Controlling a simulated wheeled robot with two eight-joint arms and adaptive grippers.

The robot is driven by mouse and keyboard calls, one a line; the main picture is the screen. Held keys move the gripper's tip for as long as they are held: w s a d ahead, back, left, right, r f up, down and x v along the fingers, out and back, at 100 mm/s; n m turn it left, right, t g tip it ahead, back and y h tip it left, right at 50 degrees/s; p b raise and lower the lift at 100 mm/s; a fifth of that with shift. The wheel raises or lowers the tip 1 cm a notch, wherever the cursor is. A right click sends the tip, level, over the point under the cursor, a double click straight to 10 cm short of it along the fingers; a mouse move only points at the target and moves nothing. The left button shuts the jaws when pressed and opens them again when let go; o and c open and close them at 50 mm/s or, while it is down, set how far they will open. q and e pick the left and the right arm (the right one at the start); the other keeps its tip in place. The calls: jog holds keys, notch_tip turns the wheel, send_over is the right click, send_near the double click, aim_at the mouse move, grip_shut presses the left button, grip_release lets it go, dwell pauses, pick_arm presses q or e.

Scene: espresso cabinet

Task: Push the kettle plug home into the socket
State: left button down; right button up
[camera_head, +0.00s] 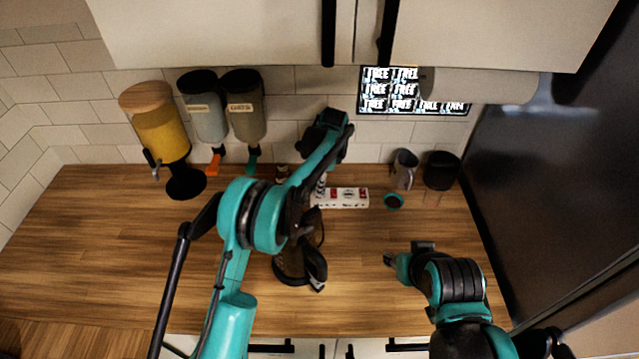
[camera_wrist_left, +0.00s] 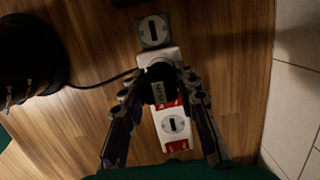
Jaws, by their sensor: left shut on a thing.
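In the left wrist view a black plug (camera_wrist_left: 160,92) with a small pale label sits between the fingers of my left gripper (camera_wrist_left: 161,84), which is shut on it. A dark cord (camera_wrist_left: 102,83) runs off to the left. The plug is over the middle of a white and red socket strip (camera_wrist_left: 171,145); I cannot tell how deep it sits. Round socket faces show on either side of it. In the head view the strip (camera_head: 343,198) lies near the wall, and my left arm partly hides it. The dark kettle (camera_head: 290,265) stands behind that arm. My right gripper (camera_head: 390,260) is empty above the counter; its finger opening is unclear.
Dispensers (camera_head: 206,115) hang on the tiled wall at left. A dark tall panel bounds the right side.

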pick_arm(q)
jog(key=shift+f+b, duration=0.3)
jog(key=shift+f, duration=0.15)
jog(key=shift+f, duration=0.35)
jog(key=c, duration=1.1)
grip_release()
jog(key=shift+o, duration=0.2)
jog(key=shift+r, duration=0.1)
notch_tip(320, 180, up, 12)
jog(key=d, duration=0.1)
jog(key=shift+d, duration=0.4)
jog(key=shift+f, duration=0.2)
